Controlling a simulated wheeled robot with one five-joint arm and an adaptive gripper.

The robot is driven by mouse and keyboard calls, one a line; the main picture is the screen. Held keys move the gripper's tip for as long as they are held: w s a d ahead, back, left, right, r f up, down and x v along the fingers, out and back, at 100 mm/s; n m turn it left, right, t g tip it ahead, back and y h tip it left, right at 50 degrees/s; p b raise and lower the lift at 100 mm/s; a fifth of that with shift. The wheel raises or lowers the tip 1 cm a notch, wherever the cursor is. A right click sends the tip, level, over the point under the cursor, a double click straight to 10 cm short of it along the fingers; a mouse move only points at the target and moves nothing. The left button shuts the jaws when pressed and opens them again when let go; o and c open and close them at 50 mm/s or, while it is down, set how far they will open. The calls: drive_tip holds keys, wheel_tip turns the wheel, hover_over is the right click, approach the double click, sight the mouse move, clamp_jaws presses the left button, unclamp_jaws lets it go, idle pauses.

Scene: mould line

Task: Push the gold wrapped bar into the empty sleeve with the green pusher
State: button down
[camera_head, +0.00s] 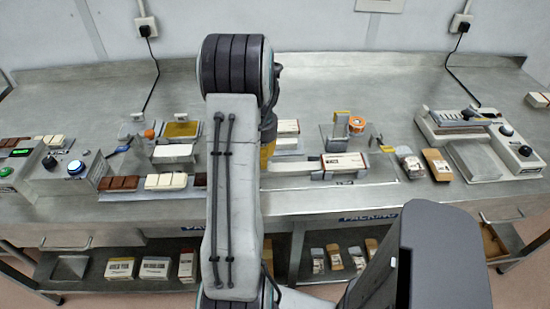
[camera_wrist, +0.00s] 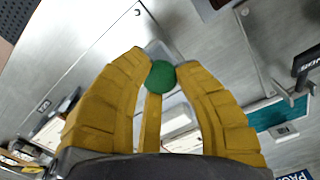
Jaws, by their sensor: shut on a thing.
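My gripper (camera_wrist: 163,76) is shut on the green pusher (camera_wrist: 163,75), whose round green top shows between the yellow fingers in the wrist view. In the head view my arm hides most of the gripper, and only a bit of yellow shows beside it. A white and brown printed sleeve (camera_head: 343,161) lies in a holder right of my arm. A pale strip (camera_head: 288,169) runs from my arm toward its left end. I cannot tell whether the sleeve is empty. I cannot make out the gold wrapped bar for certain; my arm may hide it.
Chocolate and white bars (camera_head: 165,181) and a gold sheet (camera_head: 180,129) lie left of my arm. An orange tape roll (camera_head: 356,124) stands behind the sleeve. Bare steel shows along the bench's back.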

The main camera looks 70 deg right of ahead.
drive_tip(key=shift+a+f, duration=0.15)
drive_tip(key=shift+a, duration=0.05)
drive_tip(key=c, duration=1.4)
unclamp_jaws()
drive_tip(key=o, duration=0.3)
drive_tip(key=shift+w, duration=0.25)
drive_tip(key=shift+o, duration=1.2)
drive_tip(key=shift+d+r, duration=0.1)
drive_tip(key=shift+r, duration=0.1)
drive_tip(key=shift+r, duration=0.25)
wheel_tip(320, 180, up, 11)
drive_tip(key=shift+r, duration=0.15)
